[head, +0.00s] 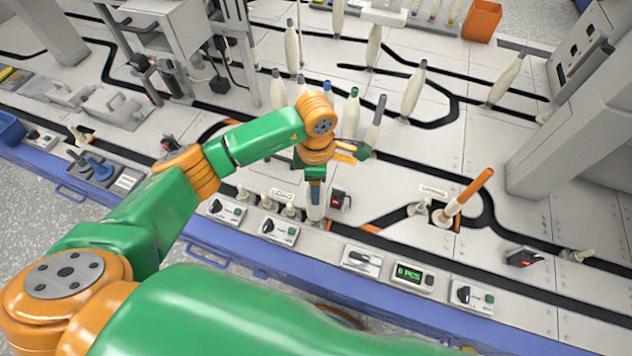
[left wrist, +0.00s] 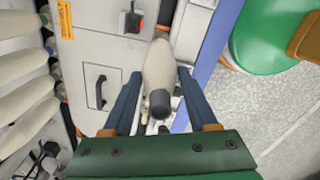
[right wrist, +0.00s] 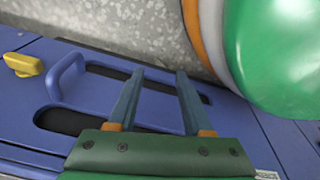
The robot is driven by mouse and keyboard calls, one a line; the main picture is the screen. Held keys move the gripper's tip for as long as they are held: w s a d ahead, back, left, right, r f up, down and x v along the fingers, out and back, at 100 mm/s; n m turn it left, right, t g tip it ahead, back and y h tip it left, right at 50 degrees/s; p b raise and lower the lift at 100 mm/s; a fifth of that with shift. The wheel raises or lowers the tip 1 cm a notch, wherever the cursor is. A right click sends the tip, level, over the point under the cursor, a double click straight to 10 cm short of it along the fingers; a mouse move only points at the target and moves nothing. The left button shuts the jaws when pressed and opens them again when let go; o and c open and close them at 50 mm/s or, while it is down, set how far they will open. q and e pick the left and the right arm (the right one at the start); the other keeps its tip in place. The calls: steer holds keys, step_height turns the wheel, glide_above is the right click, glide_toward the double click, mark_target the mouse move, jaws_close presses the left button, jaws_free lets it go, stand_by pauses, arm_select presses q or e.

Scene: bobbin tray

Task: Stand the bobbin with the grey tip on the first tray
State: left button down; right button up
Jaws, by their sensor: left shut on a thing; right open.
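My left gripper (head: 316,184) is shut on a cream bobbin (head: 315,211) near the front edge of the table. In the left wrist view the bobbin (left wrist: 158,65) lies between the two fingers (left wrist: 159,78), its dark grey tip (left wrist: 160,103) towards the camera. Its lower end hangs close to the small cream pegs (head: 290,210) by the LOAD label; I cannot tell whether it touches anything. Which tray is the first is not clear. My right gripper (right wrist: 153,78) is open and empty over a blue cabinet front, outside the head view.
Several bobbins with coloured tips, one green (head: 352,112), stand behind my left gripper. An orange and white rod (head: 470,190) slants up to the right. Control boxes (head: 279,231) line the front edge. A black track (head: 430,175) crosses the table.

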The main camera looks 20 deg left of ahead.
arm_select(q)
steer(key=shift+f, duration=0.35)
arm_select(e)
steer(key=shift+f, duration=0.25)
arm_select(q)
steer(key=shift+c, duration=2.3)
jaws_free()
step_height(320, 180, up, 7)
steer(key=p, duration=0.5)
steer(key=shift+f, duration=0.15)
step_height(320, 180, up, 4)
steer(key=p, duration=0.3)
steer(key=shift+f, duration=0.2)
steer(key=shift+r, duration=0.5)
steer(key=shift+f, duration=0.1)
arm_select(e)
steer(key=s+r, duration=0.5)
steer(key=r, duration=0.1)
steer(key=shift+s+d, duration=0.35)
steer(key=shift+d, duration=0.05)
